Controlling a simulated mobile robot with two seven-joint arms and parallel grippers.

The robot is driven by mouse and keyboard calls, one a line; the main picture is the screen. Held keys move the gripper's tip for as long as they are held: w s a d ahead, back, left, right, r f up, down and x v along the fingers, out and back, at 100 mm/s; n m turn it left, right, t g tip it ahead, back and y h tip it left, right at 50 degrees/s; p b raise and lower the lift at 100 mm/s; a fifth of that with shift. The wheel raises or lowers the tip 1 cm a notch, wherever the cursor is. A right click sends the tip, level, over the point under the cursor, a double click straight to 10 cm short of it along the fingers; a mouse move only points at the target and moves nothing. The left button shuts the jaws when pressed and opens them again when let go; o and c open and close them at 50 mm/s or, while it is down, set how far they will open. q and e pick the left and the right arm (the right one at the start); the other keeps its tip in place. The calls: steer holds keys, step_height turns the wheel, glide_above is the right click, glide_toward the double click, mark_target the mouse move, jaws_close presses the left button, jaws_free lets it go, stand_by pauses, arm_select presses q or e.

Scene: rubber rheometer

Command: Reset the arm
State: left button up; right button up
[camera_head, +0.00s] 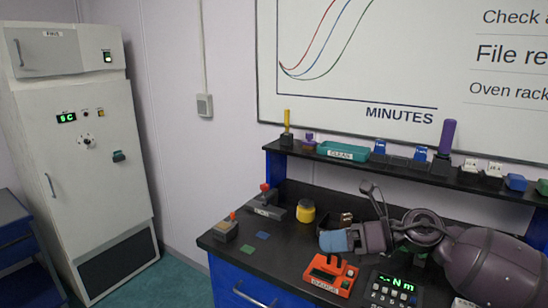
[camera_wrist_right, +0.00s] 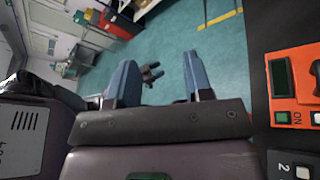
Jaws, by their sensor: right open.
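My right arm comes in from the right of the head view and lies over the black bench. My right gripper (camera_head: 337,241) has blue fingers and points left, above the bench near the orange instrument (camera_head: 331,273). In the right wrist view the two blue fingers of the right gripper (camera_wrist_right: 161,85) stand apart with nothing between them. Teal floor shows beyond them. A small dark forked thing (camera_wrist_right: 152,74) shows behind the fingers; I cannot tell what it is. My left gripper does not show clearly in either view.
The black bench (camera_head: 222,246) carries a yellow-banded jar (camera_head: 306,211), a stamp-like tool (camera_head: 268,203), small coloured squares and a green-lit display (camera_head: 394,289). A raised black shelf (camera_head: 300,150) behind holds a teal tray (camera_head: 343,151). A white cabinet (camera_head: 90,180) stands left. Floor between is clear.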

steer(key=s+d+f+n+t+h, duration=0.55)
steer(key=d+f+n+h, duration=0.2)
steer(key=n, duration=1.05)
steer(key=s+d+f+n+t+h, duration=0.4)
steer(key=d+f+n+t+h, duration=0.3)
steer(key=n, duration=1)
steer(key=s+d+f+m+g+h, duration=0.1)
steer(key=s+f+m+g, duration=0.4)
steer(key=s, duration=0.6)
steer(key=s+d+f+m+g+h, duration=0.15)
steer(key=s+f+g, duration=0.35)
steer(key=s, duration=0.5)
steer(key=w+f+t+y+b, duration=0.1)
steer(key=w+f+t+b, duration=0.2)
steer(key=f, duration=0.7)
steer(key=w+f+t+b, duration=0.3)
steer(key=f+b, duration=0.4)
steer(key=f, duration=0.4)
steer(key=shift+a+y, duration=0.4)
